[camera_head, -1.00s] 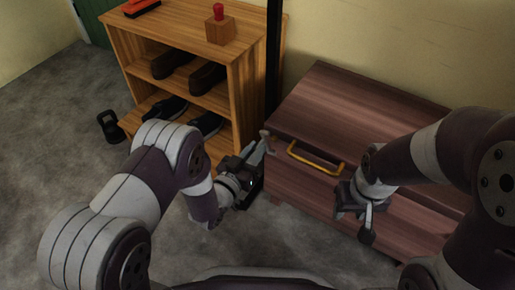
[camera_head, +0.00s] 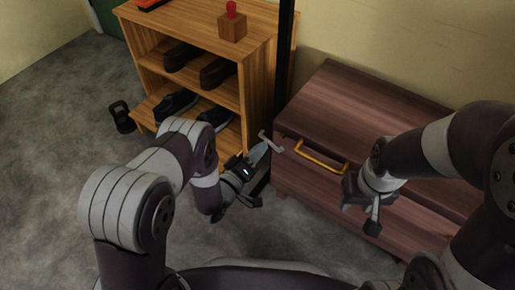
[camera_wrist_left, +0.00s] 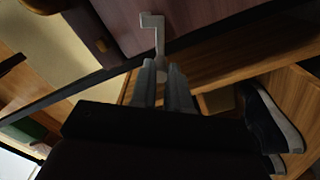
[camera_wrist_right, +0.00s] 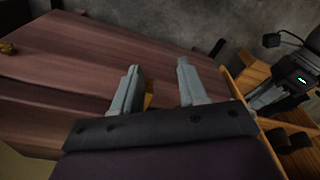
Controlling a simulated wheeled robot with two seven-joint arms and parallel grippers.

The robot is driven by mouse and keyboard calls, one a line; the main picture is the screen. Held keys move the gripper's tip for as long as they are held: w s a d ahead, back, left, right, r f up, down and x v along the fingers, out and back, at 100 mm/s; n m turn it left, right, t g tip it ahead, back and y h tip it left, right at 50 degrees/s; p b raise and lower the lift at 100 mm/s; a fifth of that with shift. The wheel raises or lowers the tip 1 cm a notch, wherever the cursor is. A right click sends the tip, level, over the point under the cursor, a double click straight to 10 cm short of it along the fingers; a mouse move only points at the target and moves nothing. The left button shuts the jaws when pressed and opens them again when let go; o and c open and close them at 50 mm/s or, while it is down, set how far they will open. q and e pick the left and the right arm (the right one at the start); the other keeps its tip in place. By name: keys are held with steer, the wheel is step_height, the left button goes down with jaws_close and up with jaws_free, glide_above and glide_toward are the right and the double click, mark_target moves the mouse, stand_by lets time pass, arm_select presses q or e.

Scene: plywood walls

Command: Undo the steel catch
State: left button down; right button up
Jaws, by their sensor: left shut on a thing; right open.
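The steel catch (camera_head: 272,143) is a small grey hooked bar at the upper left corner of the wooden chest (camera_head: 350,100), by a black post. My left gripper (camera_head: 262,149) is shut on the catch. My right gripper (camera_wrist_right: 158,75) is open in front of the chest. A yellow drawer handle (camera_head: 320,160) shows partly behind its fingers in the right wrist view.
A wooden shoe rack (camera_head: 262,50) with dark shoes stands left of the black post (camera_head: 284,60). A wooden block with a red knob (camera_head: 232,25) is on top. A black kettlebell-like object (camera_head: 122,117) is on the floor.

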arm_select(q)
steer(key=shift+f+n, duration=0.25)
steer(key=shift+n, duration=0.25)
steer(key=c, duration=1.1)
jaws_free()
steer(key=p+v, duration=0.5)
steer(key=v, duration=0.7)
steer(key=shift+s+a, duration=0.2)
steer(key=shift+s, duration=0.15)
